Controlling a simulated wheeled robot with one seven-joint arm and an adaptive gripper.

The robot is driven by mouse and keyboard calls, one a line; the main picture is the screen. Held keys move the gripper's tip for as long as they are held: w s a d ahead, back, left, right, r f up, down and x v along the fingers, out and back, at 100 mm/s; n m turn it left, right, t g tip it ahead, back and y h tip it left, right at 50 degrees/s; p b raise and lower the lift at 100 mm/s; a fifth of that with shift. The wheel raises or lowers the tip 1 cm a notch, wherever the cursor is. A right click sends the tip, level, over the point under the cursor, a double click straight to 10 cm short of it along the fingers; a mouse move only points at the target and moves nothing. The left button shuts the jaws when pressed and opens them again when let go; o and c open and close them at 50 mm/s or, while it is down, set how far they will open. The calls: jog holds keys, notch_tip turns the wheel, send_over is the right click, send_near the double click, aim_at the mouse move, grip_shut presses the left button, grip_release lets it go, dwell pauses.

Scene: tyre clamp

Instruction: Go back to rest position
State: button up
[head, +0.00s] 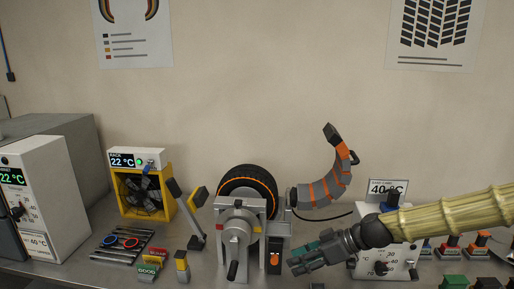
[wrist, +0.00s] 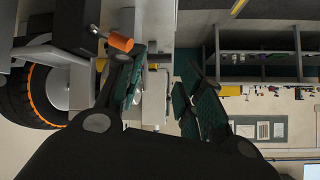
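My gripper (head: 297,258) is at the end of my arm, which reaches in from the right in the head view. It is just right of the tyre clamp's orange-handled lever (head: 275,258). In the wrist view the two green-padded fingers (wrist: 166,92) stand apart with nothing between them. A black tyre with an orange stripe (head: 247,182) sits in the grey clamp (head: 241,207); the tyre also shows at the left of the wrist view (wrist: 38,92). In the wrist view the orange handle (wrist: 121,43) is beside one finger, and I cannot tell if they touch.
A curved, orange-banded arm (head: 325,185) rises right of the clamp. A grey heater box (head: 400,262) reading 40 °C stands behind my arm. A yellow fan unit (head: 141,190), a tool tray (head: 121,243) and colour blocks (head: 149,271) are at the left. The air above the bench is mostly clear.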

jog(key=s+f+m+g+h, duration=0.1)
jog(key=s+f+m+h, duration=0.1)
jog(key=s+f, duration=0.55)
jog(key=s+f+m+h, duration=0.1)
jog(key=s+f+m, duration=0.25)
jog(key=f, duration=0.65)
jog(key=s+f+m+g+h, duration=0.1)
jog(key=s+f+m+h, duration=0.1)
jog(key=s+f, duration=0.5)
jog(key=s+d+f+m+h, duration=0.3)
jog(key=s+d+f, duration=0.25)
jog(key=s, duration=0.45)
jog(key=s+d+f+m+h, duration=0.25)
jog(key=s+d+f, duration=0.3)
jog(key=s, duration=0.35)
notch_tip(320, 180, down, 35)
jog(key=b, duration=3.4)
notch_tip(320, 180, up, 26)
jog(key=p, duration=2.5)
jog(key=shift+a+p, duration=0.3)
jog(key=shift+a, duration=0.15)
